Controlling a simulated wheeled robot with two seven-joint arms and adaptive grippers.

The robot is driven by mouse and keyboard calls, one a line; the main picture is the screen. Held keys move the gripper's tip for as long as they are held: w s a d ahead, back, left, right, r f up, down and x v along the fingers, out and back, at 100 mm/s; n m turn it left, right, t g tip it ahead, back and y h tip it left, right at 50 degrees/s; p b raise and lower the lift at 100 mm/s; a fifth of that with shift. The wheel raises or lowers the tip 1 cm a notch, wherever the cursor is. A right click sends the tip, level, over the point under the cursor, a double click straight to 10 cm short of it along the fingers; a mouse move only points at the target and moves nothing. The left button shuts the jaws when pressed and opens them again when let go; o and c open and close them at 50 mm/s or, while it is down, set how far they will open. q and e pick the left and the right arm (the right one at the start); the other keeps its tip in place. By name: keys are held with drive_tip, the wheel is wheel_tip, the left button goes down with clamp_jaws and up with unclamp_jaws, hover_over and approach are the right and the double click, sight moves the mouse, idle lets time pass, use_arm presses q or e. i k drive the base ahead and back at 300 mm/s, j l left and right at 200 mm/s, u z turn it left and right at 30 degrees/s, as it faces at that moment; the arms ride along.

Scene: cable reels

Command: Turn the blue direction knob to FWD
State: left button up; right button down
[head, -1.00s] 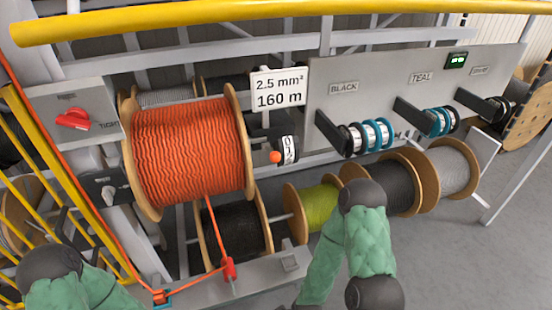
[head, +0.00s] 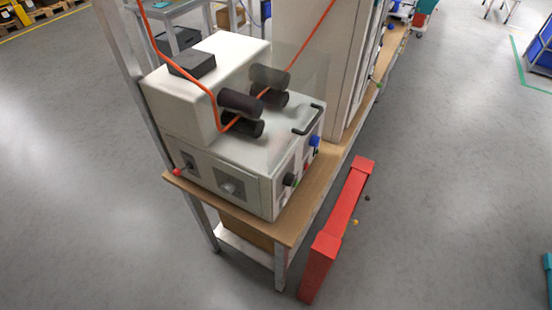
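The blue direction knob (head: 314,141) is on the right-hand face of a white cable machine (head: 228,150), near that face's far end. It is small and seen at a steep angle, so its setting and any FWD mark cannot be read. A black knob (head: 289,179) sits on the same face, closer to the near corner. An orange cable (head: 195,81) runs down to the black rollers (head: 243,105) on top of the machine. Neither of my grippers is in view.
The machine stands on a wooden-topped bench (head: 296,222). A red barrier (head: 339,222) lies along the floor at the bench's right side, in front of the knob face. A tall pale cabinet (head: 325,60) stands behind. The grey floor (head: 450,200) to the right is mostly clear.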

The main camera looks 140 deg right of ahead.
sight(315, 140)
drive_tip(key=z, duration=4.9)
